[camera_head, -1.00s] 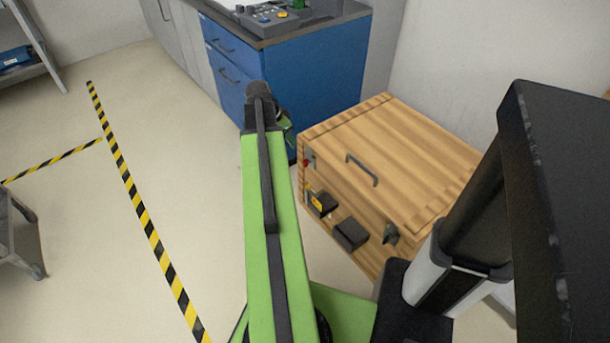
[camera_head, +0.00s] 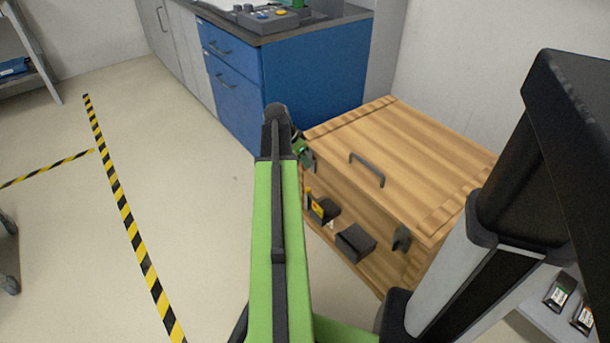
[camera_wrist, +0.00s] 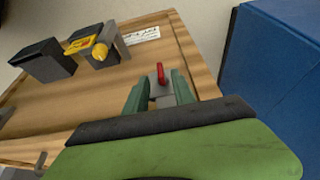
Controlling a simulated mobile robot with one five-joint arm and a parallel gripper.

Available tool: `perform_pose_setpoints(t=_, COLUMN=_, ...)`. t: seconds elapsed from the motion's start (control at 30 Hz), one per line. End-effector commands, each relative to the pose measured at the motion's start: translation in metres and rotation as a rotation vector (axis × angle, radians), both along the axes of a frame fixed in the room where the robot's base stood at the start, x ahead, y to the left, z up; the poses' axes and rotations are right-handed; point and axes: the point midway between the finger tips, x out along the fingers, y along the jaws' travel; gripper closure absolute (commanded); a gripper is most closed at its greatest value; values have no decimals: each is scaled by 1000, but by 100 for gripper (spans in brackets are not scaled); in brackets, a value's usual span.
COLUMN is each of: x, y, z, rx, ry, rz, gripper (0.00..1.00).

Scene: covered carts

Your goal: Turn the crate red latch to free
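The wooden crate (camera_head: 430,150) stands right of my arm, with a grey handle (camera_head: 367,168) on its lid. Its red latch (camera_wrist: 160,73) shows in the wrist view as a small red lever on a grey plate (camera_wrist: 160,92). My gripper (camera_wrist: 160,85) is open, one teal finger on each side of the plate, with the red lever between or just beyond the fingertips. I cannot tell whether they touch it. In the head view my gripper (camera_head: 304,152) is at the crate's near upper left corner and hides the red latch.
A yellow-handled part (camera_wrist: 88,45), a dark box (camera_head: 356,242) and a dark latch (camera_head: 401,238) sit on the same crate face. A white label (camera_wrist: 142,35) is beside them. A blue cabinet (camera_head: 315,75) stands close behind the crate.

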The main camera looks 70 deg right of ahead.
Motion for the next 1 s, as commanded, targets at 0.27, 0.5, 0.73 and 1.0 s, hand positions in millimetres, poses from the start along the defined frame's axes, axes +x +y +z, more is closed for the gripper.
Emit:
perform_pose_setpoints(t=0.27, x=-6, y=-10, z=-31, rx=0, ry=0, rz=1, gripper=69)
perform_pose_setpoints(t=0.5, x=-6, y=-10, z=-29, rx=0, ry=1, rz=2, gripper=76)
perform_pose_setpoints(t=0.73, x=-6, y=-10, z=-29, rx=1, ry=1, rz=1, gripper=100)
perform_pose_setpoints(t=1.0, x=-6, y=-12, z=-29, rx=3, ry=9, rz=2, gripper=100)
